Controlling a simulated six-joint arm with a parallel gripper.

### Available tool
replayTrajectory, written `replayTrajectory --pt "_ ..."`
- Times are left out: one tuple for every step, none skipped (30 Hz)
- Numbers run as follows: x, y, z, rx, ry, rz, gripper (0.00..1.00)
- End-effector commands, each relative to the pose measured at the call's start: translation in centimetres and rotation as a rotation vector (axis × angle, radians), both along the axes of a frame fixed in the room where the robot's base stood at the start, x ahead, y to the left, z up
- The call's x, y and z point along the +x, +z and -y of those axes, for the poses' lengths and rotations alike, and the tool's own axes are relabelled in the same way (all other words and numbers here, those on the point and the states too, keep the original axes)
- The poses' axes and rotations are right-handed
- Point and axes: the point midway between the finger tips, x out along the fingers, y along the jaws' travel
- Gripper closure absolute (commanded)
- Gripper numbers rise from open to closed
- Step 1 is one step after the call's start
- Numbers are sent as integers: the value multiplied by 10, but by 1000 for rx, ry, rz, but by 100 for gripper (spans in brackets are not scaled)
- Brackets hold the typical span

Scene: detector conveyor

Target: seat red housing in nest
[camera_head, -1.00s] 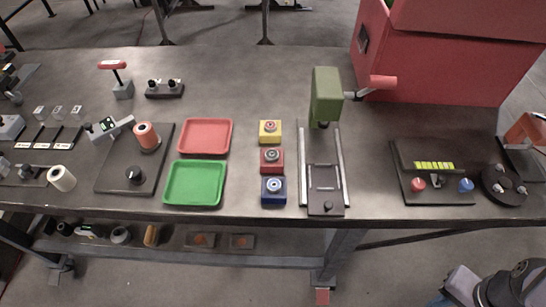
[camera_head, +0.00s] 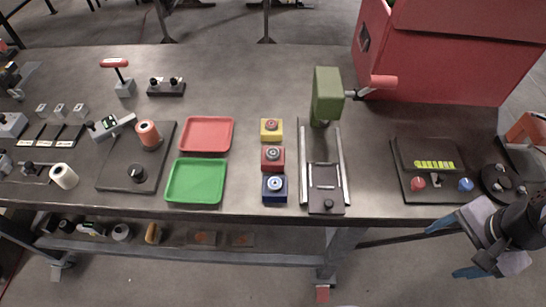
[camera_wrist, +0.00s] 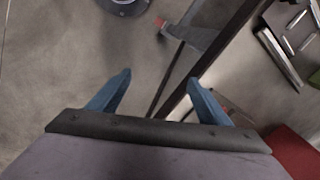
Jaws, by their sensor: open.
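The red housing (camera_head: 272,158) is a square block with a round dark-centred top. It stands on the bench between a yellow housing (camera_head: 270,129) and a blue housing (camera_head: 274,188). To its right is a slide fixture with two pale rails and a dark carriage; an empty-looking rectangular nest (camera_head: 323,176) lies on it, in front of a green press head (camera_head: 326,94). My gripper (camera_head: 453,248) is at the lower right, beyond the bench's front edge, far from the housing. Its blue fingers are apart with nothing between them in the wrist view (camera_wrist: 159,78).
A red tray (camera_head: 206,134) and a green tray (camera_head: 195,181) lie left of the housings. A panel with red and blue buttons (camera_head: 466,184) sits near my gripper. A large red box (camera_head: 440,60) stands at the back right. The bench between trays and housings is clear.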

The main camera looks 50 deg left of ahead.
Motion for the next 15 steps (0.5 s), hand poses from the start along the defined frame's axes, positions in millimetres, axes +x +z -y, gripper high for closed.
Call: replayTrajectory --pt "19 18 -23 42 -57 5 28" --pt "28 27 -37 70 -97 3 28" --pt "39 41 -56 108 -151 -3 28" --pt "47 51 -70 137 -189 -7 28" --pt "53 61 -85 167 -226 -16 28" --pt "61 76 -105 206 -272 -30 28" --pt "66 87 -120 238 -307 -42 28" --pt "70 98 -136 268 -339 -57 28" --pt "74 113 -157 308 -380 -80 28" --pt "77 124 -172 337 -409 -99 28" --pt "78 136 -188 367 -437 -120 28" --pt "78 152 -209 405 -470 -152 28" --pt "78 164 -225 431 -496 -178 28" --pt "76 176 -240 457 -517 -205 28" --pt "73 190 -260 487 -543 -244 28"
